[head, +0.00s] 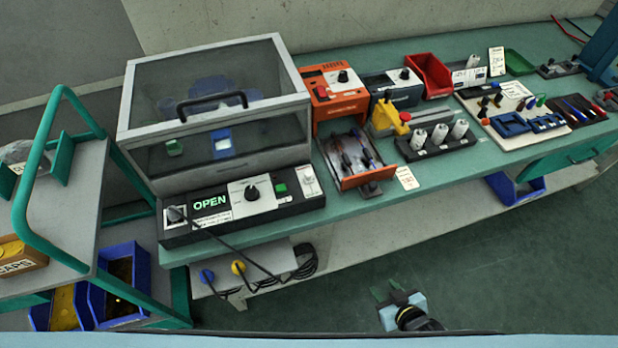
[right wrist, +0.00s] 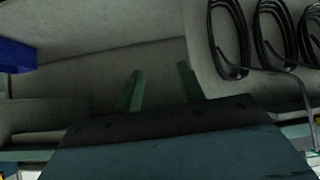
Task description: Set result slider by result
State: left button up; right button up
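The control panel (head: 240,206) stands in front of the clear-lidded test box (head: 215,110). Its display (head: 210,202) reads OPEN in green. To the right of the display are a black knob (head: 252,192), a green button (head: 281,188) and a small white control (head: 309,178) that may be the slider; its setting is too small to tell. My right gripper (head: 387,292) is low over the floor, in front of and below the bench, apart from the panel. In the right wrist view its two fingers (right wrist: 161,88) are spread with nothing between them. My left gripper is not in view.
The green bench (head: 440,195) carries an orange unit (head: 335,95), an open orange drawer (head: 366,177) and a rack of cylinders (head: 437,148). A green-railed cart (head: 50,230) stands at left. Coiled black cables (right wrist: 228,40) hang below the bench. The floor at right is clear.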

jog(key=w+a+r+n+t+y, duration=0.1)
jog(key=w+a+r+t+y, duration=0.15)
jog(key=r, duration=0.45)
jog(key=w+a+r+n+t+y, duration=0.1)
jog(key=w+a+r, duration=0.3)
jog(key=r, duration=0.2)
jog(key=t+y, duration=0.2)
jog(key=y, duration=0.2)
send_near(311, 176)
jog(key=shift+n, duration=0.4)
jog(key=b+x, duration=0.1)
jog(key=x, duration=0.7)
jog(key=shift+w+a+r, duration=0.1)
jog(key=shift+w+a, duration=0.1)
jog(key=shift+a, duration=0.05)
grip_shut()
